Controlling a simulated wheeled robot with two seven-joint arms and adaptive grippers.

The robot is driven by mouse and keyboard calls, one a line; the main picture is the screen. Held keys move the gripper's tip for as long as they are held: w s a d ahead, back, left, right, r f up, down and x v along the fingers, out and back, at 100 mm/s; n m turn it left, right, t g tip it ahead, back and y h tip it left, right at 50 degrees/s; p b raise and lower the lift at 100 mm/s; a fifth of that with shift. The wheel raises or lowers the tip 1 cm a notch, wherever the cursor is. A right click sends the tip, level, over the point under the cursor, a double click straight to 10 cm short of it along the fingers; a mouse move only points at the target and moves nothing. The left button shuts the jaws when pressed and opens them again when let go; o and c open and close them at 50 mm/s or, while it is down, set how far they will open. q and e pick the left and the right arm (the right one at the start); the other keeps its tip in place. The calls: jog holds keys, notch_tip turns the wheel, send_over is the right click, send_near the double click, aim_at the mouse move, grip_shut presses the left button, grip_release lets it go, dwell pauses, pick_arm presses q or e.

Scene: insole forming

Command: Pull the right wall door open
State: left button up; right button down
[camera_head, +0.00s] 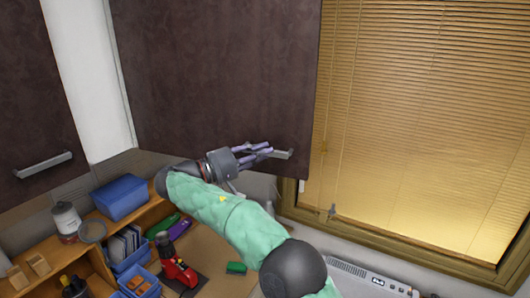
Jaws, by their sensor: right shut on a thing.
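The right wall door (222,75) is a dark brown cabinet panel in the upper middle of the head view. Its grey bar handle (283,154) is near the lower right corner. My right gripper (268,151) reaches up from below, at the end of my green-sleeved arm, and is shut on the handle, covering its left part. I cannot tell any gap between the door and its cabinet. My left gripper is not in view.
Another dark door (32,100) with a bar handle is at the left. Below are a blue bin (121,197), a white jar (66,219) and a red tool (177,265) on the bench. A window with yellow blinds (425,120) is right of the door.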

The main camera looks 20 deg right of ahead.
jog(key=shift+s+r, duration=0.15)
jog(key=c, duration=1.2)
grip_release()
jog(key=shift+o, duration=0.2)
jog(key=shift+a, duration=0.2)
jog(key=a+f, duration=0.1)
jog(key=a, duration=0.6)
jog(key=shift+s, duration=0.35)
jog(key=shift+f, duration=0.1)
